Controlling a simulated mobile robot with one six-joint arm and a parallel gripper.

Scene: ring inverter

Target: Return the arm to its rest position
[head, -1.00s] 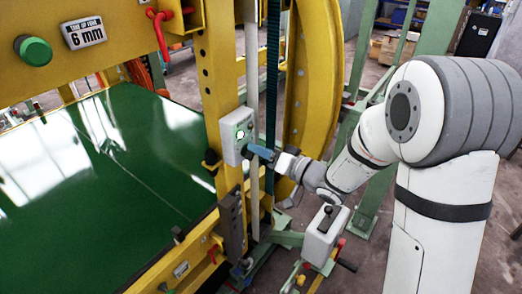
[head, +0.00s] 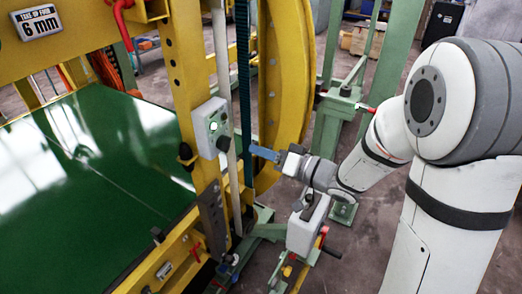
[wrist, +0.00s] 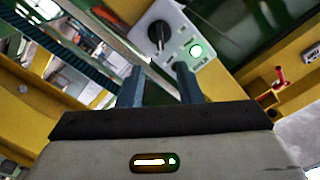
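My arm is white and grey and reaches in from the right in the head view. My gripper (head: 262,152) has blue fingers and is held to the right of the grey control box (head: 203,135), with a visible gap between them. In the wrist view my gripper (wrist: 159,84) shows two fingers standing apart with nothing between them. The control box (wrist: 178,28) lies beyond the fingertips there, with a black knob (wrist: 158,35) and a lit green button (wrist: 196,51).
A yellow post (head: 178,75) carries the control box. A yellow ring (head: 286,90) stands behind my gripper. A grey box on a green stand (head: 306,226) sits just below my wrist. A green belt surface (head: 70,190) fills the left. Green posts (head: 328,130) stand behind my forearm.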

